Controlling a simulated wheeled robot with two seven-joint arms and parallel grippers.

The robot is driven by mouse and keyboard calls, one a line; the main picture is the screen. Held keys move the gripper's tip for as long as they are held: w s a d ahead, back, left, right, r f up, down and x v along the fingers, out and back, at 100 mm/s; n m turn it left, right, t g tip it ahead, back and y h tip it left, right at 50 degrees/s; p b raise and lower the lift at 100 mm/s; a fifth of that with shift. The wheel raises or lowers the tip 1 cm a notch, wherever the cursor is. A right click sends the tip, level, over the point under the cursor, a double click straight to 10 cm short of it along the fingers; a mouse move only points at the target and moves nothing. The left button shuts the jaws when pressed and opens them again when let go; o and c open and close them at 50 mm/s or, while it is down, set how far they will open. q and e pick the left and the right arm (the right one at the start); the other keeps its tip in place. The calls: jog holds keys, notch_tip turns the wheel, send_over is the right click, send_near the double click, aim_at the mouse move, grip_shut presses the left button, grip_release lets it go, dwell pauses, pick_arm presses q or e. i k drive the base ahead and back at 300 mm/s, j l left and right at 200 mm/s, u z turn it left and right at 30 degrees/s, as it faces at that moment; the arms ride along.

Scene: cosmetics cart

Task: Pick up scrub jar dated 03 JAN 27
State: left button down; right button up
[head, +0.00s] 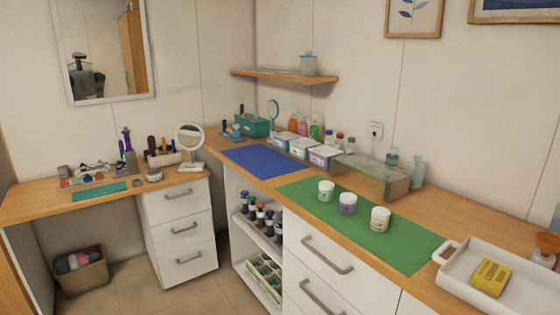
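Three small jars stand upright on the green mat (417,247) on the counter. The left jar (326,191) is white with a green band. The middle jar (348,204) is white with a purple band. The right jar (380,219) is white with a cream or yellowish label and looks nearest. The printing on all three is too small to read, so I cannot tell which one is dated 03 JAN 27. Neither of my grippers is in view.
A blue mat (262,161) lies left of the green mat. A clear box (372,175) and labelled boxes (325,155) line the back. A white tray (452,279) holding a yellow block (491,277) stands at the right. Green mat space around the jars is clear.

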aim_at(348, 201)
jog(key=i+z, duration=0.1)
jog(key=z, duration=0.55)
jog(key=i+j+z, duration=0.5)
jog(key=j+z, duration=0.2)
jog(key=i+j, duration=0.2)
jog(key=j, duration=0.2)
jog(key=i+j+z, duration=0.1)
jog(key=j, duration=0.25)
jog(key=i+j, duration=0.25)
jog(key=j, duration=0.15)
jog(key=z, duration=0.05)
